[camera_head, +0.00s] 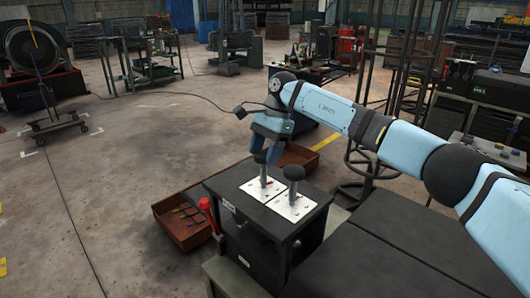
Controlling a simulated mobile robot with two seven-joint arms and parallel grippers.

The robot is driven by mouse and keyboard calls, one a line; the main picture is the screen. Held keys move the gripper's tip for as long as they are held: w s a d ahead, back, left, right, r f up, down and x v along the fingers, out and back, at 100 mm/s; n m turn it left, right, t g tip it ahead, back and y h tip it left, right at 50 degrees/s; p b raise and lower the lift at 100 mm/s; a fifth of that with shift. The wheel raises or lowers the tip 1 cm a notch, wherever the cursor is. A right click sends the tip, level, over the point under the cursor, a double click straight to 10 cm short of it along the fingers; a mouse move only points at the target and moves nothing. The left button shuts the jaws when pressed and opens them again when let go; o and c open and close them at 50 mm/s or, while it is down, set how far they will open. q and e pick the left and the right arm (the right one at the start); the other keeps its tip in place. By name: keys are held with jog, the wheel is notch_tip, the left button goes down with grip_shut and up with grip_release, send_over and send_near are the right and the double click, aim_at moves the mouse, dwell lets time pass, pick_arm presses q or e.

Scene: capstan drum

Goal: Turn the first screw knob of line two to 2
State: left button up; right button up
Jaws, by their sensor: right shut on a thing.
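A dark control box (262,232) stands at the lower middle, with two white plates on its top. A black-knobbed lever (263,178) rises from the left plate (250,196). A second black-knobbed lever (294,180) rises from the right plate (302,208). My right gripper (262,150) comes down from above and is shut on the knob of the left lever, hiding the knob's top. The lever looks near upright. The plate markings are too small to read. My left gripper is out of view.
A red-handled part (208,213) sticks up at the box's left side. A reddish-brown tray (183,222) with small items lies left of the box. A dark flat surface (390,260) fills the lower right.

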jog(key=n, duration=0.2)
jog(key=shift+n+h, duration=0.3)
jog(key=shift+h, duration=0.1)
jog(key=shift+n+g, duration=0.3)
jog(key=o, duration=0.9)
jog(key=shift+w, duration=0.1)
